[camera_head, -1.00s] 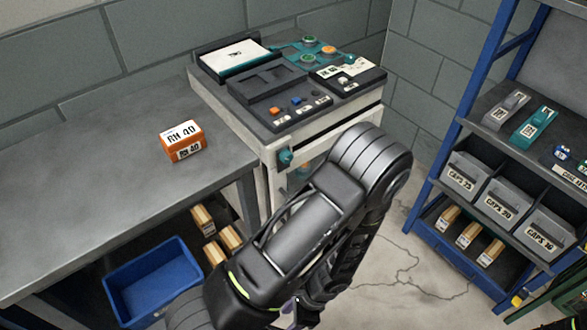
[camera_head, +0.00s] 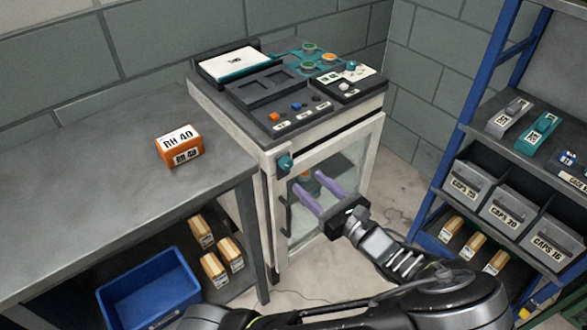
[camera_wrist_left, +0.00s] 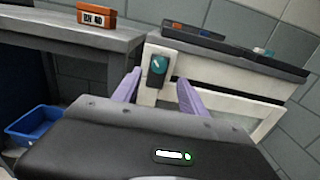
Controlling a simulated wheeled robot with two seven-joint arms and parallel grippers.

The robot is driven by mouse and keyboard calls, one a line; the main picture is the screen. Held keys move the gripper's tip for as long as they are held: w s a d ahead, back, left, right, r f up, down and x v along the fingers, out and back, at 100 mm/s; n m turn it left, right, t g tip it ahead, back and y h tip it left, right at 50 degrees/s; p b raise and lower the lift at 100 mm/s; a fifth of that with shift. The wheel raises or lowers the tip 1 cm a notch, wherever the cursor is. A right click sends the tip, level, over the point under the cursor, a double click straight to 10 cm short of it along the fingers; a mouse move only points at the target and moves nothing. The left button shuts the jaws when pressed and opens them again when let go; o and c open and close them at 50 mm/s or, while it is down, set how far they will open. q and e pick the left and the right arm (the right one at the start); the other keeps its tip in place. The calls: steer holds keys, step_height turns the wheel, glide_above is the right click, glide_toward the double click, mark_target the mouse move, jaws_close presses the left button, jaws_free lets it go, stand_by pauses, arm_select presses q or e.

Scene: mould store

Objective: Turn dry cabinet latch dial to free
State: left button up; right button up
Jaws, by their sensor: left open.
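The dry cabinet (camera_head: 372,150) is a white-framed box with a glass door and a dark top panel. Its teal latch dial (camera_head: 285,162) sits at the upper left of the front frame. The dial also shows in the left wrist view (camera_wrist_left: 157,66), on a dark plate, between the finger lines. My left gripper (camera_head: 311,188) is open, its two purple fingers pointing at the cabinet front, below and to the right of the dial and apart from it. In the left wrist view its fingers (camera_wrist_left: 158,88) stand either side of the dial. My right gripper is out of view.
An orange RH 40 box (camera_head: 180,146) sits on the grey bench (camera_head: 90,185) at left. A blue bin (camera_head: 150,290) and several wooden blocks lie below it. A blue shelf rack (camera_head: 487,75) with grey bins stands at right. Floor between is clear.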

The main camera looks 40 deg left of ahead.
mark_target(289, 165)
arm_select(q)
steer(key=x, duration=0.7)
steer(key=shift+a, duration=0.2)
steer(key=shift+c, duration=0.4)
jaws_close()
